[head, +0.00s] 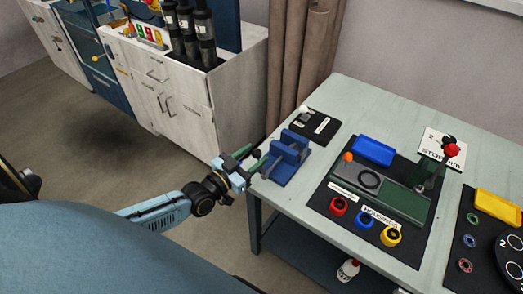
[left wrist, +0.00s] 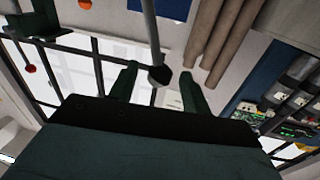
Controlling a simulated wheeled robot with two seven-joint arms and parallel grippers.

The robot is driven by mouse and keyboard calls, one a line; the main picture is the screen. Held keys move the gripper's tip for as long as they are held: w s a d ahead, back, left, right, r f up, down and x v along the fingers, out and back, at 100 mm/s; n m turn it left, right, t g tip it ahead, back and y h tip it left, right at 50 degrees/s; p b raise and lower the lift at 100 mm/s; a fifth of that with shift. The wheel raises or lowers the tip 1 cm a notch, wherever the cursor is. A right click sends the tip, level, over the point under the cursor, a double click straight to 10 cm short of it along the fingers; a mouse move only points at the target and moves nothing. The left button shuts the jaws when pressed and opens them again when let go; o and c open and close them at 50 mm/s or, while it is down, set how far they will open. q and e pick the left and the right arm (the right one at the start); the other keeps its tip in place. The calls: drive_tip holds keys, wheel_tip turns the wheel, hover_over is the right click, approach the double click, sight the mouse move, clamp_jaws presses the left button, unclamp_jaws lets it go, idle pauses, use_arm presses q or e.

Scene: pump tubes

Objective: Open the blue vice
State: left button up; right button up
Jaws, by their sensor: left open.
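The blue vice (head: 289,156) stands at the left corner of the table in the head view, with its handle side facing my left gripper. My left gripper (head: 250,158) is just left of the vice at the table's edge, with its green fingers apart. In the left wrist view, a grey bar with a dark round end (left wrist: 158,75) shows between the two open green fingers (left wrist: 156,88). It looks like the vice's handle, and I cannot tell whether a finger touches it. My right gripper is not in view.
A black mat (head: 322,205) holds a blue tray (head: 373,151), a red-knobbed press and red, blue and yellow housings. A small black board (head: 322,126) lies behind the vice. White cabinets (head: 165,75) stand at the back left. Open floor lies left of the table.

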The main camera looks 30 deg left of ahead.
use_arm(q)
drive_tip(key=shift+x, duration=1.95)
drive_tip(key=shift+c, duration=0.3)
clamp_jaws()
